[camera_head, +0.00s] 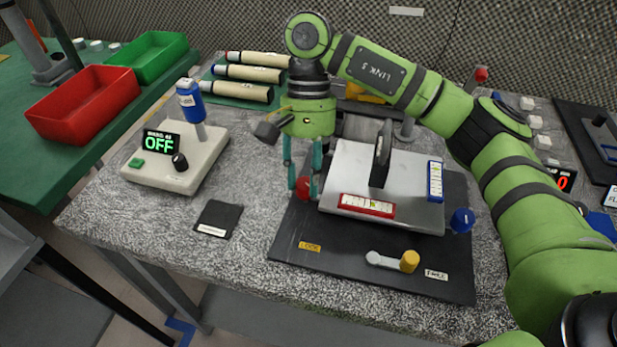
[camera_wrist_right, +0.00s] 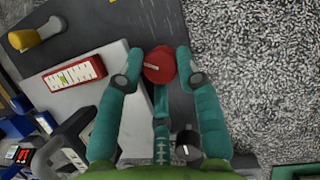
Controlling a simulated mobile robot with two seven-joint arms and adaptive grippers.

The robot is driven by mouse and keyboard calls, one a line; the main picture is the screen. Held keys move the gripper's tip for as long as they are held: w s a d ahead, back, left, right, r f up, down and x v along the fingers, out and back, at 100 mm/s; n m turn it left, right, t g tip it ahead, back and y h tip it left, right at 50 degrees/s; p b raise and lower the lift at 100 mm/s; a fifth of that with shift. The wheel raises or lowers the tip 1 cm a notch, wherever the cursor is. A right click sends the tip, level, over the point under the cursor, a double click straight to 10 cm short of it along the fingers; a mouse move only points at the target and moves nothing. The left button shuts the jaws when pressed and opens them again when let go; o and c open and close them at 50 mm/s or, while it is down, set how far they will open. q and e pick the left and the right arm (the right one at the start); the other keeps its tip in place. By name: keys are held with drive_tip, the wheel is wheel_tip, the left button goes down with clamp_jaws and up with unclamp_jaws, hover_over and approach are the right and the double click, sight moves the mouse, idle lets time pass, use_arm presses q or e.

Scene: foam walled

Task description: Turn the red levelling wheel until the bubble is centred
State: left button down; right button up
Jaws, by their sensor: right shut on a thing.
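The red levelling wheel (camera_head: 303,188) sits at the left edge of a grey tilting plate (camera_head: 410,170), partly hidden by my fingers. My right gripper (camera_head: 303,180) reaches down from above and is shut on the wheel. In the right wrist view the red wheel (camera_wrist_right: 160,65) with a pale mark lies between the fingertips of my right gripper (camera_wrist_right: 158,72). A red-framed level vial (camera_head: 367,205) lies on the plate's front edge. It also shows in the wrist view (camera_wrist_right: 73,77); its bubble is too small to place surely. My left gripper is not in view.
A blue-framed vial (camera_head: 435,181) and blue wheel (camera_head: 462,220) are at the plate's right. A yellow-knobbed lever (camera_head: 408,261) points toward the FREE label (camera_head: 436,274). A device reading OFF (camera_head: 160,143) is at left.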

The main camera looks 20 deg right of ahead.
drive_tip(key=shift+s+a+n+h, duration=0.1)
drive_tip(key=shift+a+n+h, duration=0.2)
drive_tip(key=shift+n, duration=0.7)
drive_tip(key=shift+n+g+h, duration=0.3)
drive_tip(key=shift+n+h, duration=0.1)
drive_tip(key=shift+n, duration=0.5)
drive_tip(key=shift+a+f+n+h+p, duration=0.1)
drive_tip(key=shift+n+h+p, duration=0.25)
drive_tip(key=shift+n, duration=0.8)
drive_tip(key=shift+f+n+h+p, duration=0.1)
drive_tip(key=shift+n+h+p, duration=0.25)
drive_tip(key=shift+n, duration=0.8)
drive_tip(key=shift+s, duration=0.1)
drive_tip(key=o, duration=1.1)
drive_tip(key=shift+s+r, duration=0.1)
drive_tip(key=shift+r, duration=0.1)
